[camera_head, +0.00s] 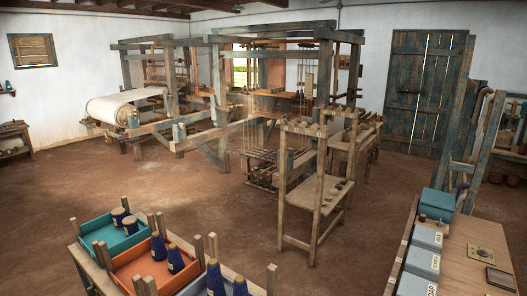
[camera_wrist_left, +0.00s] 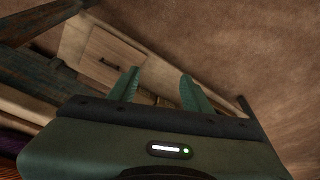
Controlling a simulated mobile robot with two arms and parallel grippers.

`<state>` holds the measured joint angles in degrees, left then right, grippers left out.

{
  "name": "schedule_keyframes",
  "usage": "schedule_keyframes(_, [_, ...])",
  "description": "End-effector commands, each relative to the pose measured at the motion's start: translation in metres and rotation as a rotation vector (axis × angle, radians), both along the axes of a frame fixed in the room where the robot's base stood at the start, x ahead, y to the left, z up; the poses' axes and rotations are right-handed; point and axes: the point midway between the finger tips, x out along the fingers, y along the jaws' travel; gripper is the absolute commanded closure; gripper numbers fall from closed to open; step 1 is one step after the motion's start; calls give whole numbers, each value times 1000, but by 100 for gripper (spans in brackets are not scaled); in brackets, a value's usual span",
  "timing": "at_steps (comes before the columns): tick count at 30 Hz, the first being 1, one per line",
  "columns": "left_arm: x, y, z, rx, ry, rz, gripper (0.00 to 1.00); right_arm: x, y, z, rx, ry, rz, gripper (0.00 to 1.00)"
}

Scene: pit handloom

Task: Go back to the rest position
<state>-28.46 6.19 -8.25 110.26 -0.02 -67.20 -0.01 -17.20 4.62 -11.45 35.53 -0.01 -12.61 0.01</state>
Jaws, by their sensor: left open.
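My left gripper (camera_wrist_left: 160,90) shows in the left wrist view, with its two green fingers apart and nothing visible between them. Beyond its fingers is a pale wooden piece with a drawer-like panel and a dark handle (camera_wrist_left: 109,63). Neither of my grippers shows in the head view. The large wooden handloom (camera_head: 215,95) stands across the room, with a roll of white cloth (camera_head: 112,106) at its left end.
A table at the lower left carries a teal tray (camera_head: 92,236) and an orange tray (camera_head: 122,272) with dark blue cones. A wooden rack (camera_head: 297,190) stands mid-room. A bench (camera_head: 460,277) with blue boxes (camera_head: 422,262) is at the right. Brown floor (camera_head: 215,205) between is open.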

Motion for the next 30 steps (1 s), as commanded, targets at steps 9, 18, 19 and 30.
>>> schedule_keyframes(9, [-64,8,-208,9,82,-15,51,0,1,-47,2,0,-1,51])
schedule_keyframes(18, [-162,26,-324,17,139,-28,51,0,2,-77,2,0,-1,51])
schedule_keyframes(19, [-170,27,-330,18,142,-29,51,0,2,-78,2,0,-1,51])
schedule_keyframes(30, [-196,33,-345,20,152,-33,51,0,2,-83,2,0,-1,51])
